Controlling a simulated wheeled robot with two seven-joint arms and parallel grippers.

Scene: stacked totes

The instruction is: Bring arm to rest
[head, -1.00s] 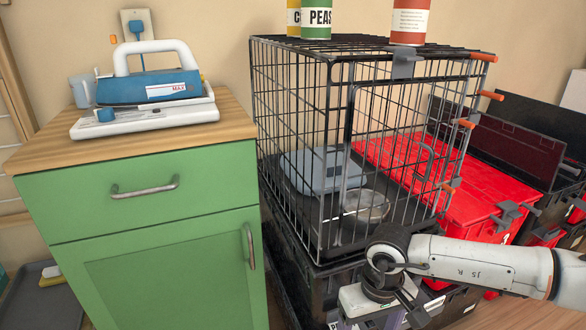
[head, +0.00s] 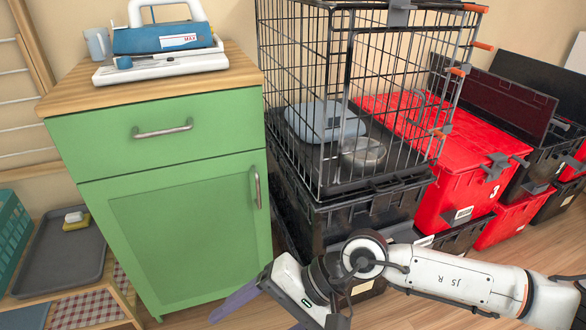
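My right arm (head: 455,280) comes in from the lower right and reaches left, low in front of the black totes. Its gripper (head: 238,301) is at the bottom of the head view, in front of the lower right corner of the green cabinet. A greyish-purple finger part points down and left. The fingertips are partly cut off or hidden, so I cannot tell whether it is open or shut. I see nothing held in it. My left arm and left gripper are not in view.
A green cabinet (head: 165,210) stands left, with a blue and white appliance (head: 160,40) on top. A wire cage (head: 345,90) sits on black totes (head: 355,215). Red totes (head: 455,150) stand right. A low shelf with a grey tray (head: 62,255) is at left. Wood floor shows lower right.

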